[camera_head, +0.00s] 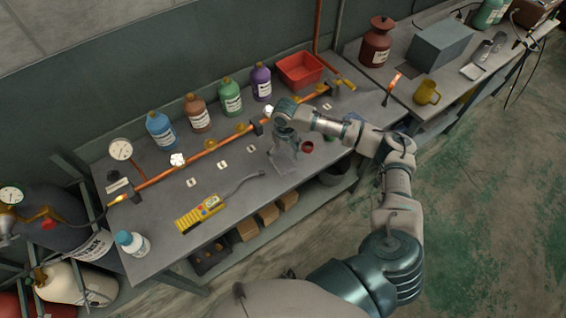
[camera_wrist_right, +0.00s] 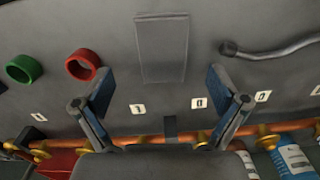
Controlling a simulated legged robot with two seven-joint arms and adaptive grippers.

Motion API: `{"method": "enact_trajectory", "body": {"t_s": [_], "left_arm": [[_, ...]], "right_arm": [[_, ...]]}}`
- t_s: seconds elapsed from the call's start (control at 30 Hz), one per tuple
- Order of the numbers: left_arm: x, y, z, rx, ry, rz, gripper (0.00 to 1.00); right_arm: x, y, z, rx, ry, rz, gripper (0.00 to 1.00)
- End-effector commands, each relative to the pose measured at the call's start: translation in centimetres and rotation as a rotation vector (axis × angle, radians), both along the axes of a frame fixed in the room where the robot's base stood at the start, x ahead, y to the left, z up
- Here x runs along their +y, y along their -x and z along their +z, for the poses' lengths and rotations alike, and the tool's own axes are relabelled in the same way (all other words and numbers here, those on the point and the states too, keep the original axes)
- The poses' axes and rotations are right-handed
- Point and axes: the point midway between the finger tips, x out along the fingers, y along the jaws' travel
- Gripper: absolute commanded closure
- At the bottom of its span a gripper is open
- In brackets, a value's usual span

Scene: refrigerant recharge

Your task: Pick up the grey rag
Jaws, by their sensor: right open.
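The grey rag (camera_wrist_right: 162,48) shows in the right wrist view as a flat, dark grey rectangle on the grey workbench. My right gripper (camera_wrist_right: 160,98) is open, with its two fingers spread wide and nothing between them. The rag lies above the gap between the fingers in that view, apart from them. In the head view my right gripper (camera_head: 285,150) hangs over the middle of the bench, and it and the similar grey colours make the rag hard to pick out. My left gripper is not in view.
A red ring (camera_wrist_right: 83,65) and a green ring (camera_wrist_right: 24,68) lie beside the rag. A copper pipe (camera_head: 205,151) runs along the bench (camera_head: 150,207). Several bottles and a red bin (camera_head: 300,70) stand behind it. A yellow meter (camera_head: 200,213) with a grey probe lies left.

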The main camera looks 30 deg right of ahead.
Motion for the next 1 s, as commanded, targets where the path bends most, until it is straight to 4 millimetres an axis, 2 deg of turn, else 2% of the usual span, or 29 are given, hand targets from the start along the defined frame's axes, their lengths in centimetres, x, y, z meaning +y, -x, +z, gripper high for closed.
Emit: {"method": "enact_trajectory", "body": {"t_s": [0.1,0.3,0.4,0.6,0.63,0.67,0.87,0.9,1.0], "left_arm": [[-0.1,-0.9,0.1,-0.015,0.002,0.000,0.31],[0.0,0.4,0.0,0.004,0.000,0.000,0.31],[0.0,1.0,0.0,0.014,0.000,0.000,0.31],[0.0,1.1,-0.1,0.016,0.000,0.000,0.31],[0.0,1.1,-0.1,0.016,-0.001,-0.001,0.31],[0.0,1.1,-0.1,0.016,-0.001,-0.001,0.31],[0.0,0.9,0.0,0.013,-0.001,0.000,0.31],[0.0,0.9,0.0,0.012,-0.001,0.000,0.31],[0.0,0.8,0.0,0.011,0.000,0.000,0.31]], "right_arm": [[0.1,0.0,-1.4,0.003,0.000,0.000,0.03],[0.2,-0.1,-4.4,0.002,0.002,-0.001,0.03],[0.2,-0.1,-5.1,0.001,0.001,0.000,0.03],[0.2,-0.1,-5.2,0.001,0.001,0.000,0.03],[0.2,-0.1,-5.2,0.001,0.001,0.000,0.06],[0.2,-0.1,-5.2,0.001,0.001,0.000,0.13],[0.2,-0.1,-5.2,0.001,0.001,0.000,0.63],[0.2,-0.1,-5.2,0.001,0.001,0.000,0.67],[0.2,-0.1,-5.2,0.001,0.001,0.000,0.67]]}}
